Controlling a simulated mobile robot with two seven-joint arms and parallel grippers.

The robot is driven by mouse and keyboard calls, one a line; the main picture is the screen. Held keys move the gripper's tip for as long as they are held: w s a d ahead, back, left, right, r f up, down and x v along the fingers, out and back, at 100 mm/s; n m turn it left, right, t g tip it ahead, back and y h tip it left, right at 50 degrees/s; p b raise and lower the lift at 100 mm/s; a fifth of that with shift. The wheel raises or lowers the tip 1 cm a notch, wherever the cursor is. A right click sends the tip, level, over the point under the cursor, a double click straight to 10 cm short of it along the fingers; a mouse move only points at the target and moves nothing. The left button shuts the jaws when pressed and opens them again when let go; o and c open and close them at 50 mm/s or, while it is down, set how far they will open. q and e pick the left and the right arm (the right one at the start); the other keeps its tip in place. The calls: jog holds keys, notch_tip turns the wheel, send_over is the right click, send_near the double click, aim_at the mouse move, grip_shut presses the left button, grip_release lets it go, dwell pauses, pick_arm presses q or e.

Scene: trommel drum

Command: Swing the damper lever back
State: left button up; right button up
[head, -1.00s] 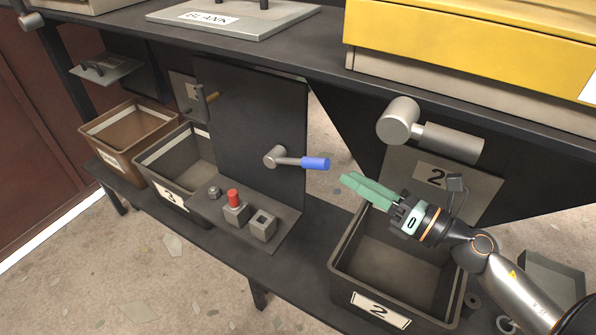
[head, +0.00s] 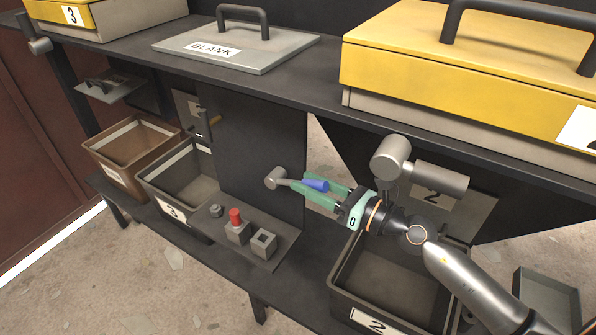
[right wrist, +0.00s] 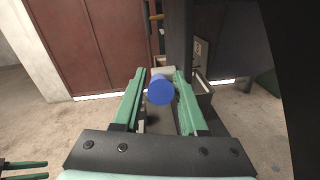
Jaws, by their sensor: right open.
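The damper lever (head: 288,182) has a grey hub and arm with a blue grip (head: 316,184), and it points right from the dark panel. My right gripper (head: 318,188) is open, with its green fingers on either side of the blue grip. In the right wrist view the round end of the blue grip (right wrist: 160,91) shows between the spread fingers (right wrist: 158,98). I cannot tell whether either finger touches it. My left gripper (right wrist: 24,170) shows at the lower left edge of the right wrist view, its two green fingers apart and nothing between them.
A grey cylindrical fitting (head: 391,158) sits just above my right wrist. Bin 2 (head: 342,290) stands below it. A red button (head: 235,217) on a ledge is lower left of the lever. The shelf (head: 300,80) overhangs above.

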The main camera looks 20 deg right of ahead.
jog(key=shift+x, duration=1.5)
jog(key=shift+c, duration=0.4)
grip_shut()
